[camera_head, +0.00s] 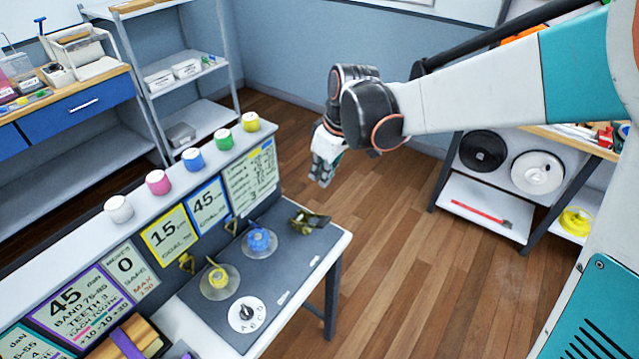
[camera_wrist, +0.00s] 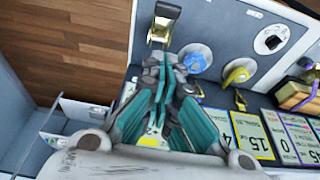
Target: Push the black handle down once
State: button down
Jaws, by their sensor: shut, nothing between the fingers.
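A dark ratchet-like buckle with brass-coloured parts (camera_head: 308,220) sits at the far right corner of the grey bench panel; its black part looks like the handle. In the wrist view the buckle (camera_wrist: 163,24) is at the top, just beyond my fingertips. My gripper (camera_head: 321,180) hangs above and slightly beyond the bench's right end in the head view, pointing down. In the wrist view my gripper (camera_wrist: 168,62) has its fingers together with nothing between them. A gap to the buckle shows in the head view; I cannot tell its exact size.
A blue knob (camera_head: 259,240) and a yellow knob (camera_head: 217,277) stand close by on the panel, with a white dial (camera_head: 246,315) nearer. Coloured sign cards (camera_head: 208,206) and several coloured-topped cylinders (camera_head: 192,159) line the ledge behind. Wooden floor (camera_head: 395,270) is clear right of the bench.

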jog(key=b, duration=0.3)
send_over(328, 223)
jog(key=w+a, duration=0.3)
jog(key=a, duration=0.1)
notch_tip(328, 223, down, 9)
jog(key=f, duration=0.1)
jog(key=s+d+f, duration=0.1)
jog(key=f, duration=0.1)
jog(key=shift+s+d+f+b, duration=0.2)
jog(key=shift+d+f+b, duration=0.1)
jog(key=shift+d+b, duration=0.1)
jog(key=shift+d+f, duration=0.1)
jog(key=shift+f, duration=0.05)
jog(key=f+t+y+b, duration=0.1)
jog(key=s+d+f+y+b, duration=0.1)
jog(key=b, duration=0.1)
jog(key=d+f+t+y+b, duration=0.1)
jog(key=b, duration=0.1)
jog(key=shift+s+d+f+t, duration=0.1)
jog(key=shift+s+f+t, duration=0.05)
jog(key=shift+s+t, duration=0.2)
jog(key=shift+s+d+f+b, duration=0.1)
jog(key=shift+s+f+b, duration=0.05)
jog(key=shift+f+b, duration=0.2)
jog(key=shift+s+r, duration=0.1)
